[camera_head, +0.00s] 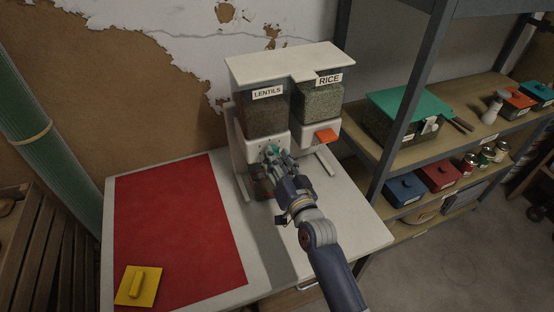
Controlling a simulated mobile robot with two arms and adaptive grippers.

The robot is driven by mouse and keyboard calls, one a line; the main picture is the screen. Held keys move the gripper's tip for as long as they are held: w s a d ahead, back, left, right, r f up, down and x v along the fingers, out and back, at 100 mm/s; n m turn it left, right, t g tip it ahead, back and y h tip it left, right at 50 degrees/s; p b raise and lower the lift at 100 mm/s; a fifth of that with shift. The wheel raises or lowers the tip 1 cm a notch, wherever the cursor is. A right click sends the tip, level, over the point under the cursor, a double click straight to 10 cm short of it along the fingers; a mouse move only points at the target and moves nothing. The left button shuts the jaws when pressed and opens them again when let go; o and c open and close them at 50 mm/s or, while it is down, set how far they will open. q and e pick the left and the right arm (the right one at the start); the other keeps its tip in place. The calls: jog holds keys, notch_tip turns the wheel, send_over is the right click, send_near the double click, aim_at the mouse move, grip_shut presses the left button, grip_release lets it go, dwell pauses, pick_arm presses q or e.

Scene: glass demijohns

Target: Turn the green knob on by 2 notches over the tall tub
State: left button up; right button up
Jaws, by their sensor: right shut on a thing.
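A dispenser with two clear bins stands on the white table. The left bin, labelled LENTILS (266,115), holds dark brown contents. The green knob (275,149) is on the front below it, mostly hidden by my right gripper (272,156). My right gripper is shut on the green knob, with its arm reaching in from the lower right. A dark reddish tub (262,188) stands below the knob, partly hidden by my gripper, so I cannot tell its height or contents. My left gripper is not in view.
The RICE bin (320,103) has an orange knob (327,136) on its front. A red mat (172,240) covers the table's left side, with a yellow lid (138,286) at its near corner. A shelf (405,160) with boxes and jars stands at right.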

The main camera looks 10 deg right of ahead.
jog(key=shift+f, duration=0.1)
jog(key=o, duration=1.1)
jog(key=shift+c, duration=0.2)
jog(key=s+d, duration=0.2)
jog(key=s, duration=0.9)
jog(key=shift+s+d, duration=0.15)
jog(key=shift+s, duration=0.25)
